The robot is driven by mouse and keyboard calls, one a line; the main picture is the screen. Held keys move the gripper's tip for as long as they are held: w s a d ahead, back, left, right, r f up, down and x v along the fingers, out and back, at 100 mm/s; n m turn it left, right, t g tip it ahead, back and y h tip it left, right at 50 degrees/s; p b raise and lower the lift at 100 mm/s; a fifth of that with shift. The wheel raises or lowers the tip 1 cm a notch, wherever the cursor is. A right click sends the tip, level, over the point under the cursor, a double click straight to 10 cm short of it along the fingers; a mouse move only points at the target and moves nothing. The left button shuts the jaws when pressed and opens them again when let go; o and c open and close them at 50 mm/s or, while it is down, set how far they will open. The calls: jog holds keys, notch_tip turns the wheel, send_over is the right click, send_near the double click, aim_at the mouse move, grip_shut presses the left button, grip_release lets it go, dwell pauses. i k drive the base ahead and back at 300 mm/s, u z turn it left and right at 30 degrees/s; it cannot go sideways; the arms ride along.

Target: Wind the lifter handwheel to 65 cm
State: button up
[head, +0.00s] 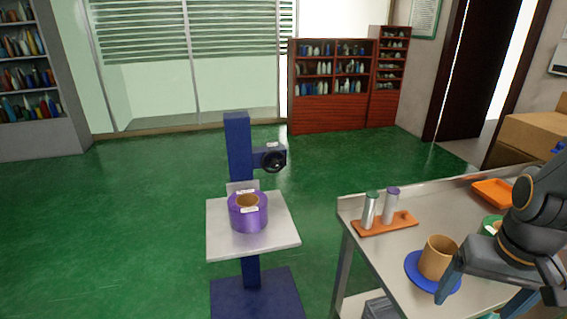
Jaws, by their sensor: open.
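The lifter (238,148) is a dark blue column on a blue base plate. Its black handwheel (274,160) sticks out to the right near the top, with a small white label above it. Its pale platform (280,232) carries a purple roll (240,215) with a tan core and white labels. No height reading is legible. My gripper (484,292) is at the lower right, over the metal table, with its blue-grey fingers apart. It is well to the right of the handwheel and not touching it. Nothing shows between the fingers, though the frame's edge crops the arm.
The metal table (410,235) holds an orange tray (373,229) with two capped cylinders, a tan cup (437,258) on a blue plate (417,268), and another orange tray (492,192). Green floor is clear around the lifter. A red shelf (333,112) stands behind.

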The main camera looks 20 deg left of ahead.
aim_at(274, 163)
jog(key=u, duration=0.75)
jog(key=i, duration=0.15)
jog(key=u, duration=1)
